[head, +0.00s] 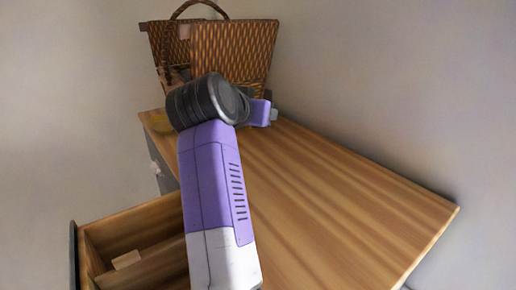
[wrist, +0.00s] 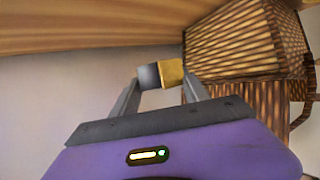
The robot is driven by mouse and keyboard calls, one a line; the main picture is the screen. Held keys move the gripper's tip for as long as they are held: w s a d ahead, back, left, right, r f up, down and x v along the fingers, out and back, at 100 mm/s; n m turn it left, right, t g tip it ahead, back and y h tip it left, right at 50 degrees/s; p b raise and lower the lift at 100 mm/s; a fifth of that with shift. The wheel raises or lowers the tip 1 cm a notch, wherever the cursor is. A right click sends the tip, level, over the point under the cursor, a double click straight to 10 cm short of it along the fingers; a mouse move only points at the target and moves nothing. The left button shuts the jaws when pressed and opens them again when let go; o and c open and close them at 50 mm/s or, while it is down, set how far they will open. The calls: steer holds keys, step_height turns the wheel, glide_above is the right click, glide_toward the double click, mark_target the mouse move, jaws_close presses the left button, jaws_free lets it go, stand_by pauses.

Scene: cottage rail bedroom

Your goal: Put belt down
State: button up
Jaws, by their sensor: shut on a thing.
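My gripper (wrist: 160,76) shows in the wrist view with its two fingers shut on a small tan-yellow piece, which I take to be the belt (wrist: 173,72). A grey block sits against it on the left, perhaps a finger pad. The held piece is close to the wicker basket and the wooden top's edge in that view; I cannot tell whether it touches either. In the head view my arm hides most of the gripper, and the belt cannot be made out there. The wooden dresser top (head: 330,205) lies under and beyond my arm.
A wicker basket (head: 235,50) with a handle stands at the back of the dresser; it also shows in the wrist view (wrist: 235,60). An open drawer (head: 130,222) at lower left holds a small pale block (head: 127,260). The dresser top's right side is bare.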

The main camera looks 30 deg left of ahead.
mark_target(257, 163)
step_height(257, 163, down, 11)
steer(key=shift+r+p, duration=0.1)
steer(key=shift+p, duration=0.65)
steer(key=o, duration=1.6)
steer(key=shift+s+a, duration=0.1)
